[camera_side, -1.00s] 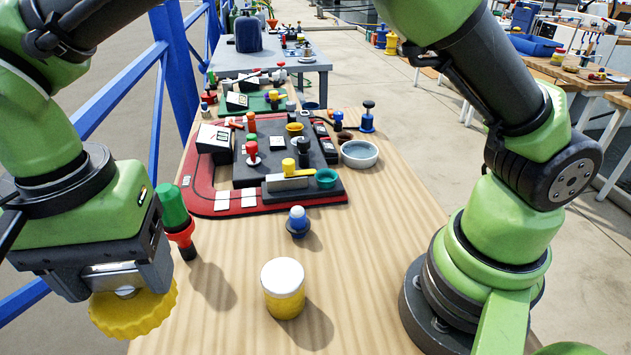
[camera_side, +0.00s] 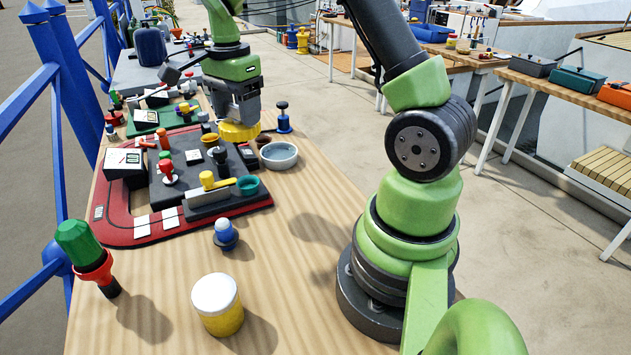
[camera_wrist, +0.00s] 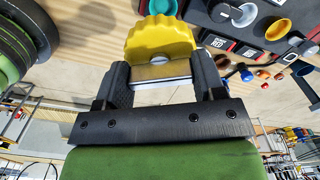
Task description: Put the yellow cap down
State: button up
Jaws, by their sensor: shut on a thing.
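The yellow cap (camera_side: 238,131) is a scalloped disc held by my gripper (camera_side: 240,112) above the far part of the wooden bench, beside the dark console's right edge. In the wrist view the cap (camera_wrist: 160,36) sits at the tips of my gripper (camera_wrist: 162,76), with a metallic plate showing between the jaws. My gripper is shut on the cap. The side view does not show clearly how high the cap is above the bench.
A grey-white bowl (camera_side: 280,156) stands close to the right of the cap. The red-edged console (camera_side: 205,195) carries knobs and levers. Nearer are a blue knob (camera_side: 225,236), a white-lidded yellow jar (camera_side: 217,306) and a green-red flare-like piece (camera_side: 86,255).

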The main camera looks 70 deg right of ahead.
jog(key=s+d+m, duration=0.5)
jog(key=s+d, duration=0.7)
jog(key=shift+w+a+f, duration=0.1)
jog(key=shift+f, duration=3.7)
jog(key=shift+w+a+f, duration=0.1)
jog(key=shift+f, duration=3.7)
jog(key=o, duration=1)
jog(key=shift+f, duration=0.1)
